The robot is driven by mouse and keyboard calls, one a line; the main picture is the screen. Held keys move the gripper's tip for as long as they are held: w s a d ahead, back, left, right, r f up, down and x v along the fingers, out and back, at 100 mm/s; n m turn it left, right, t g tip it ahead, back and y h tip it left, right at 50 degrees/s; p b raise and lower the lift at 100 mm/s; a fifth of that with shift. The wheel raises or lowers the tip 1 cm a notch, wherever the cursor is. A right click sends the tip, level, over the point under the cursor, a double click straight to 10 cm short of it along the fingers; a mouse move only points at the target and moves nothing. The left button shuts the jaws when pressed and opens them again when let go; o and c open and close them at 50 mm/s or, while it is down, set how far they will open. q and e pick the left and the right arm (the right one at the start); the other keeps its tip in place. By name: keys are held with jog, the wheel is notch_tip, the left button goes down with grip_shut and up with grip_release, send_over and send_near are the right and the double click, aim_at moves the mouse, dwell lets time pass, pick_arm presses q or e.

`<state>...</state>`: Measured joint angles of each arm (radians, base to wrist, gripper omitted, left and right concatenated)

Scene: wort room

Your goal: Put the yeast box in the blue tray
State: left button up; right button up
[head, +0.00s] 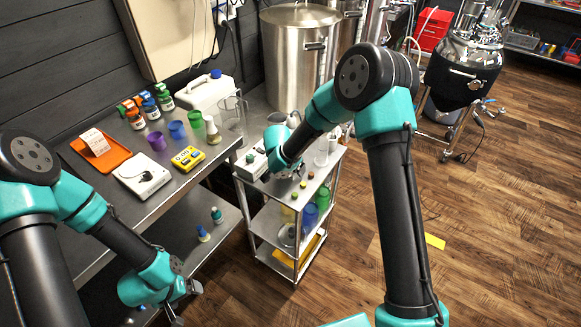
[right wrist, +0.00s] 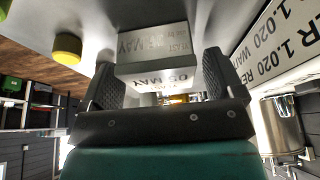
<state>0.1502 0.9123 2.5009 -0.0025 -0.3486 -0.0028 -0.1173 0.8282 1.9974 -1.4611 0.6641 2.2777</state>
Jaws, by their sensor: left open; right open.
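My left gripper (head: 186,304) is open and empty, low in front of the bench. An orange tray (head: 77,148) on the bench holds a white printed piece. I see no blue tray in either view.
The steel cart (head: 262,190) carries small capped items and a grey device (head: 250,164). The bench holds a white scale (head: 142,174), a yellow meter (head: 188,158), coloured cups and a glass jug (head: 233,110). A yellow cap (right wrist: 68,48) stands near the right gripper.

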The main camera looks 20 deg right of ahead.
jog(key=v, duration=1.2)
jog(key=shift+o, duration=0.4)
jog(key=w+d+r+g+y, duration=0.2)
jog(key=w+d+r+y, duration=0.1)
jog(key=d+r, duration=0.1)
jog(key=shift+r+g, duration=0.4)
jog(key=shift+r, duration=0.25)
notch_tip(320, 180, down, 12)
jog(key=shift+f, duration=0.1)
dwell(0.6)
